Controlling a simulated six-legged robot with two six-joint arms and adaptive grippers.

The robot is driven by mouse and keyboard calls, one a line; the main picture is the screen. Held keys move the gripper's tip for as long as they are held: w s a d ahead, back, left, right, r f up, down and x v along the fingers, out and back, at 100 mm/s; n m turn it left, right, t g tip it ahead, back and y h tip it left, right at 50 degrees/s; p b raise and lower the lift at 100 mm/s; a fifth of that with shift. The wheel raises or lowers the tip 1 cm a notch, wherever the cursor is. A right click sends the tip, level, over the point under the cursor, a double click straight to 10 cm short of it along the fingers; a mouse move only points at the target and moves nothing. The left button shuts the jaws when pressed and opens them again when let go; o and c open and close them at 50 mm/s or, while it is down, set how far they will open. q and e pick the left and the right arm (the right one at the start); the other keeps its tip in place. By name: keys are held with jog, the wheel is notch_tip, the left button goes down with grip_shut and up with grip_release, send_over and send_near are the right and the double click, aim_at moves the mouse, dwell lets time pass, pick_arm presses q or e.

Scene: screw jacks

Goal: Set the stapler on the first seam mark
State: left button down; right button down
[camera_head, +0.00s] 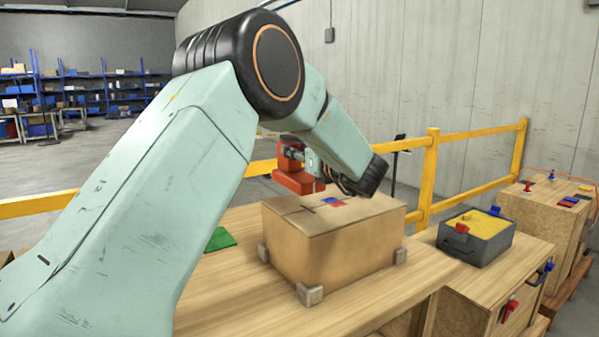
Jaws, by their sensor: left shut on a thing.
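A cardboard box (335,255) stands on the wooden table, with grey blocks at its lower corners. A dark line and a small blue and red patch (333,202) show on its top; I cannot tell which is the first seam mark. The red stapler (293,182) appears at or above the far left edge of the box top. My left gripper (312,163) is shut on the stapler, its fingers partly hidden by my arm. I cannot tell whether the stapler touches the box. My right gripper is not in view.
A green pad (219,239) lies left of the box. A grey bin (476,238) with yellow contents stands to the right. A yellow railing (430,170) runs behind the table. The table's front right is clear. Blue shelves (95,95) stand far back.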

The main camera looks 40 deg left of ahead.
aim_at(297, 168)
pick_arm(q)
jog(key=shift+w+a+f, duration=0.1)
jog(key=shift+w+f, duration=0.1)
jog(key=shift+f, duration=0.05)
jog(key=f, duration=0.2)
jog(key=shift+a+f, duration=0.2)
jog(key=shift+f, duration=0.1)
jog(key=shift+s+d+f, duration=0.1)
jog(key=shift+d+f, duration=0.1)
jog(key=shift+f, duration=0.3)
jog(key=shift+w+a+f, duration=0.1)
jog(key=shift+w, duration=0.1)
jog(key=c, duration=1.3)
grip_release()
jog(key=shift+f, duration=0.25)
jog(key=o, duration=0.5)
jog(key=shift+s+r, duration=0.25)
jog(key=shift+s, duration=0.05)
jog(key=shift+c, duration=0.2)
jog(key=shift+w+f, duration=0.2)
jog(key=shift+w, duration=0.05)
jog(key=v, duration=1.2)
jog(key=shift+s+r, duration=0.15)
jog(key=shift+r, duration=0.05)
